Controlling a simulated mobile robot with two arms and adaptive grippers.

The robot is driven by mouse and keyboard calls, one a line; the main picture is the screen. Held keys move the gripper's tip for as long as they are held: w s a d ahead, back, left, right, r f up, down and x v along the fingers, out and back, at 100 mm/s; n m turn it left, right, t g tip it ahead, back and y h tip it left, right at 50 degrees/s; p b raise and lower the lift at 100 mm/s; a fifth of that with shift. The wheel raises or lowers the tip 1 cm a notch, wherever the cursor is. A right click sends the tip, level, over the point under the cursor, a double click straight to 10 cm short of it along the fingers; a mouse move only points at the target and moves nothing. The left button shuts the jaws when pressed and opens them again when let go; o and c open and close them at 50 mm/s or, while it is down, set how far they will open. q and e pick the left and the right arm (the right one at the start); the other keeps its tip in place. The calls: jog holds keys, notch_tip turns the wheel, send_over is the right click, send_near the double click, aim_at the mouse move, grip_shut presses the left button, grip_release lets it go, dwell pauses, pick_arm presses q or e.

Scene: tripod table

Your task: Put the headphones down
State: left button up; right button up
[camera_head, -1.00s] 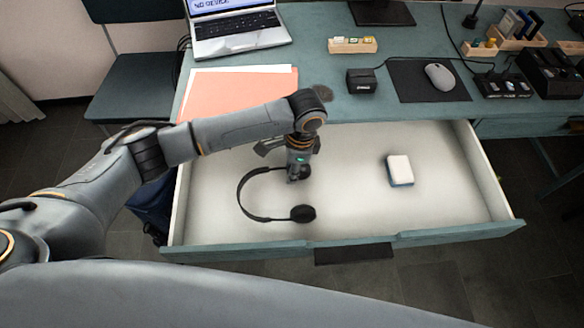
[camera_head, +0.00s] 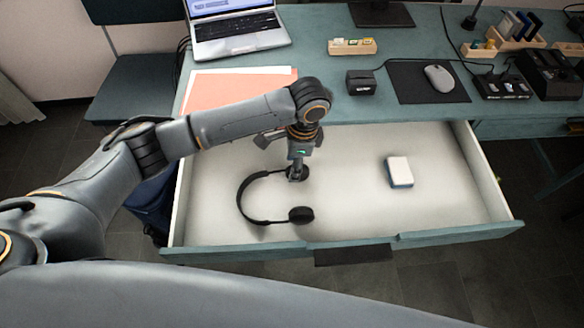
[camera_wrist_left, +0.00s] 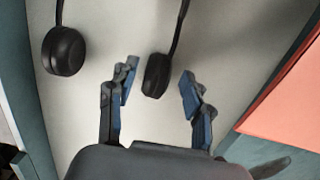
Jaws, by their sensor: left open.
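The black headphones (camera_head: 248,211) lie in the open desk drawer (camera_head: 350,205), in its left half, with the band curving to the left. One ear cup (camera_head: 300,215) is nearer the drawer front; the other is by my left gripper (camera_head: 296,176). In the left wrist view, my left gripper (camera_wrist_left: 160,92) is open. One ear cup (camera_wrist_left: 157,75) is between its fingertips, with gaps on both sides, and the other ear cup (camera_wrist_left: 64,51) is off to the left. My right gripper is not in view.
A white box (camera_head: 399,171) lies in the drawer's right half, with bare drawer floor around it. On the desk are a laptop (camera_head: 235,30), orange folders (camera_head: 235,92), a black box (camera_head: 361,81) and a mouse (camera_head: 439,77).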

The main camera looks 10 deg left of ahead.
pick_arm(q)
jog(key=r, duration=0.5)
jog(key=d+r, duration=0.1)
jog(key=r, duration=0.2)
jog(key=shift+w, duration=0.1)
jog(key=shift+d+r, duration=0.1)
jog(key=shift+r, duration=0.3)
